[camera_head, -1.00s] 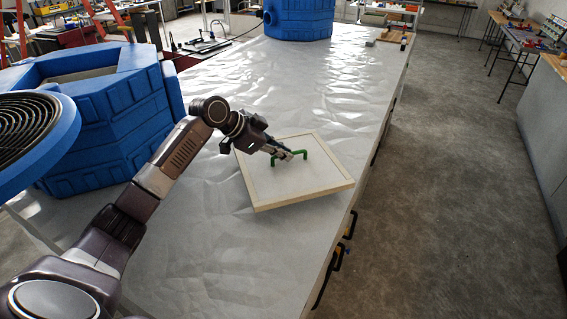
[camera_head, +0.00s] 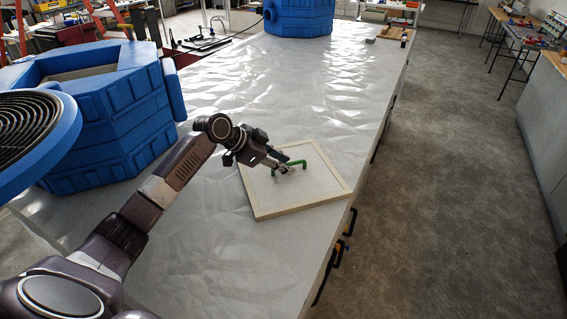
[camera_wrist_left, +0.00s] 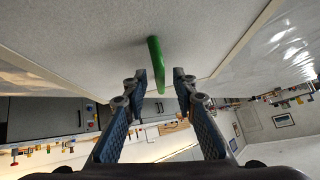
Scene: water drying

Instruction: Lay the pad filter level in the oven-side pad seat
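The pad filter is a square white pad with a pale wooden frame (camera_head: 302,205) and a green bar handle (camera_head: 297,162) on top. It appears to lie flat on the silver-covered bench, right of the near blue housing. My left gripper (camera_head: 287,170) is over the pad at the handle. In the left wrist view, its two fingers (camera_wrist_left: 160,88) are apart, with the green handle (camera_wrist_left: 156,65) between or just beyond the tips; contact is not clear. The pad surface (camera_wrist_left: 90,45) fills the top of that view. I cannot identify the oven-side pad seat. My right gripper is not in view.
A large blue housing (camera_head: 110,115) with an open top stands at the left. A blue ring with a dark coil (camera_head: 35,135) is in the left foreground. Another blue housing (camera_head: 298,18) stands at the far end. The bench between is clear; its right edge lies close to the pad.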

